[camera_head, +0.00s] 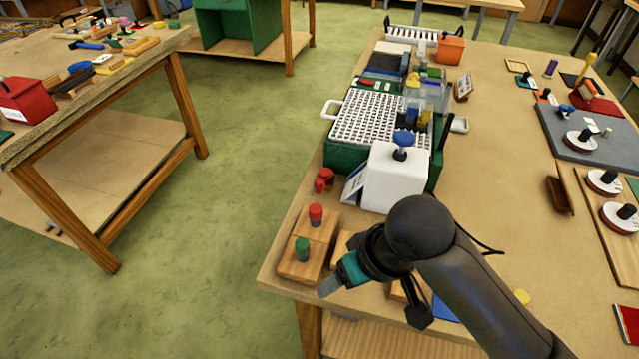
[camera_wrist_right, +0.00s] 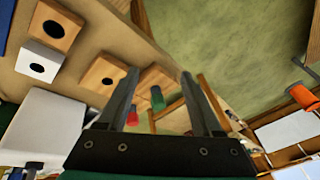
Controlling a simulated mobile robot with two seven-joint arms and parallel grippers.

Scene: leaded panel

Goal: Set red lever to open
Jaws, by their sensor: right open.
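A short red knob (camera_head: 316,212) stands upright on a wooden block (camera_head: 318,228) near the bench's left edge. A green knob (camera_head: 302,247) stands on a block just in front of it. In the right wrist view the red knob (camera_wrist_right: 132,117) and green knob (camera_wrist_right: 157,97) show between the fingers, beyond them. I cannot tell whether this red knob is the red lever, or its setting. My right gripper (camera_head: 330,286) is in front of the blocks, apart from the red knob. In the wrist view it (camera_wrist_right: 160,76) is open and empty. My left gripper is out of view.
A white box (camera_head: 396,182) with a blue knob (camera_head: 403,139) stands behind the knobs, beside a white grid rack (camera_head: 370,117). Small red pieces (camera_head: 324,180) lie at its left. Holed wooden blocks (camera_wrist_right: 103,76) sit nearby. Open floor (camera_head: 225,230) separates the benches.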

